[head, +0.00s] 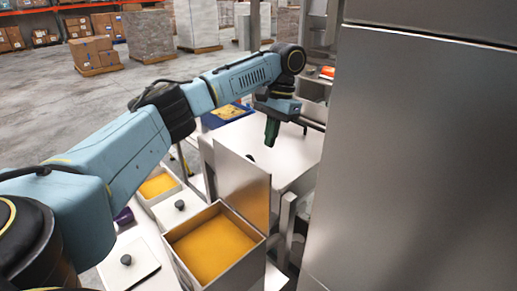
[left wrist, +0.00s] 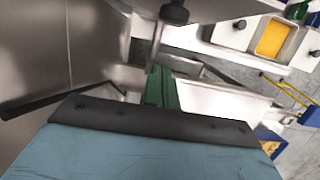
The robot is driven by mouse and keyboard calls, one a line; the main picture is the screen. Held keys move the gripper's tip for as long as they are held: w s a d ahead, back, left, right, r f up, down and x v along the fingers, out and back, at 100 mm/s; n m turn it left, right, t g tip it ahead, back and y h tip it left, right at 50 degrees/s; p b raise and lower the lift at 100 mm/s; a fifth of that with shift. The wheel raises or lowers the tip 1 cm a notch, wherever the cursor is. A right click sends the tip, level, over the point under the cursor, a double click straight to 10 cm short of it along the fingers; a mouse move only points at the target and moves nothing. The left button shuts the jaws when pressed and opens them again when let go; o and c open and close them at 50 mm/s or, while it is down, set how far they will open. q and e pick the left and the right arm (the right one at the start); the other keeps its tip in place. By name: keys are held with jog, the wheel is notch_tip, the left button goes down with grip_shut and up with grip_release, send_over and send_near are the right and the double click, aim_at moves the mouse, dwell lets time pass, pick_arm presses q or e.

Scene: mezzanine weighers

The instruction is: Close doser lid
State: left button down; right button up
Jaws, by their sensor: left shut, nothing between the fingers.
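A square metal bin (head: 176,256) filled with orange material stands at the lower centre of the head view. A flat grey panel (head: 238,184) stands upright at its back edge, like a raised lid, with an orange reflection on its face. I cannot tell for certain that it is the doser lid. My left gripper (head: 271,132) points down with green fingers, beyond and above the panel, over a pale metal surface (head: 300,160). It is shut and empty, apart from the panel. Its fingers also show in the left wrist view (left wrist: 160,88). My right gripper is not in view.
A smaller open orange bin (head: 158,186) and lids with black knobs (head: 126,260) lie to the left. A tall metal cabinet (head: 420,150) blocks the right. A blue tray (head: 227,114) sits behind my arm. Open floor (head: 80,105) and pallets lie beyond.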

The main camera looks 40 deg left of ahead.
pick_arm(q)
jog(key=shift+s+a+f, duration=0.1)
jog(key=shift+s+f, duration=0.2)
jog(key=shift+s, duration=0.45)
jog(key=shift+s+a+f, duration=0.1)
jog(key=shift+s+f, duration=0.2)
jog(key=shift+s, duration=0.45)
jog(key=shift+s+f, duration=0.3)
jog(key=shift+s, duration=0.45)
